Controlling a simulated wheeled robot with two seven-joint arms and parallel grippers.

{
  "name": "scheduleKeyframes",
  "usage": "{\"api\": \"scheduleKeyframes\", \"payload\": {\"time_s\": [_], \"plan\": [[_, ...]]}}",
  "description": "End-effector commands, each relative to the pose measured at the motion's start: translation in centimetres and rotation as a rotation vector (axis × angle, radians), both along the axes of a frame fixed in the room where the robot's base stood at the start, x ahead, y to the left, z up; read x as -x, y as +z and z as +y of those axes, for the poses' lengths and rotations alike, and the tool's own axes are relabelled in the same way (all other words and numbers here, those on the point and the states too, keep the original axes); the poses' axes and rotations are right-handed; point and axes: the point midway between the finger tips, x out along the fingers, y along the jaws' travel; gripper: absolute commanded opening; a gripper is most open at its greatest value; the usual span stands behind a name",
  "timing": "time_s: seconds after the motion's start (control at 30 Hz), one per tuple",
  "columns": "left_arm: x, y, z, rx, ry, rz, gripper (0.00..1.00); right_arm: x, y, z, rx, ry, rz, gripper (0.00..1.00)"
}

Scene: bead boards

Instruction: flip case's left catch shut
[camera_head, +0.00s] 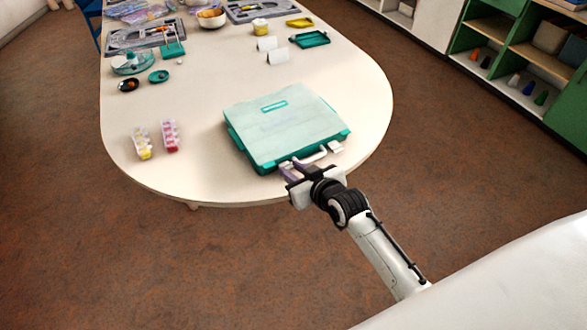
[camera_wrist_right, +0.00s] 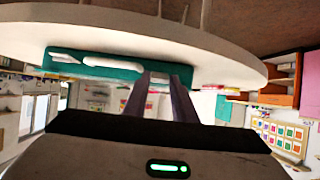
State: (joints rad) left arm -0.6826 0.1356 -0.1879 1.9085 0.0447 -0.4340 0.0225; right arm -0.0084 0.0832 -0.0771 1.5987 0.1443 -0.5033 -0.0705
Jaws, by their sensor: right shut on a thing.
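The case (camera_head: 285,128) lies closed on the table, with a pale translucent lid and a teal body. Its front edge, with a white handle (camera_head: 312,158), faces my right arm. The handle also shows in the right wrist view (camera_wrist_right: 108,64), where the scene is upside down. The right catch (camera_head: 335,147) is white and sticks out from the front edge. My right gripper (camera_head: 291,168) is at the left part of the front edge, shut on the left catch, which is mostly hidden between the fingers (camera_wrist_right: 165,82). My left gripper is not in view.
The case stands near the rounded end of the table (camera_head: 190,180). Two bead boxes, yellow (camera_head: 142,143) and pink (camera_head: 170,136), stand to its left. Dishes, trays and white cards (camera_head: 277,56) lie farther back. The table right of the case is clear.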

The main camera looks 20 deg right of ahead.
Motion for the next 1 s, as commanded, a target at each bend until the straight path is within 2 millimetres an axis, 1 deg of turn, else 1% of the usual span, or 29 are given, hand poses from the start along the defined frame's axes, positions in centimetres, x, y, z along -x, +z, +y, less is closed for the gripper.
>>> {"api": "scheduleKeyframes", "payload": {"time_s": [0.3, 0.33, 0.37, 0.4, 0.67, 0.77, 0.87, 1.0], "plan": [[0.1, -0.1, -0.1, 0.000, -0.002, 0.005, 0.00, 0.1, 0.0, 0.0, 0.000, 0.000, 0.009, 0.02], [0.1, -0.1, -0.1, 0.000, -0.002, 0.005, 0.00, 0.1, 0.0, 0.0, 0.000, 0.000, 0.009, 0.26], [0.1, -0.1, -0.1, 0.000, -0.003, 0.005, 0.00, 0.1, 0.0, 0.0, 0.000, 0.000, 0.009, 0.31], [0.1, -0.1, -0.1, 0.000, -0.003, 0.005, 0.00, 0.1, 0.0, 0.0, 0.000, 0.000, 0.009, 0.33], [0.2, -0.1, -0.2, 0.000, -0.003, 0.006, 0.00, 0.1, 0.0, 0.0, 0.000, -0.001, 0.008, 0.33], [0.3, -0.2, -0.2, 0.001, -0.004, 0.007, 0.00, 0.4, 0.2, -0.1, 0.001, -0.001, 0.007, 0.33], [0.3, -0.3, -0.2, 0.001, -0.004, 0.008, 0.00, 1.4, 0.6, -0.2, 0.001, -0.001, 0.008, 0.33], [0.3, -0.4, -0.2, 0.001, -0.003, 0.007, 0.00, 3.5, 1.7, -0.5, 0.001, -0.001, 0.009, 0.33]]}}
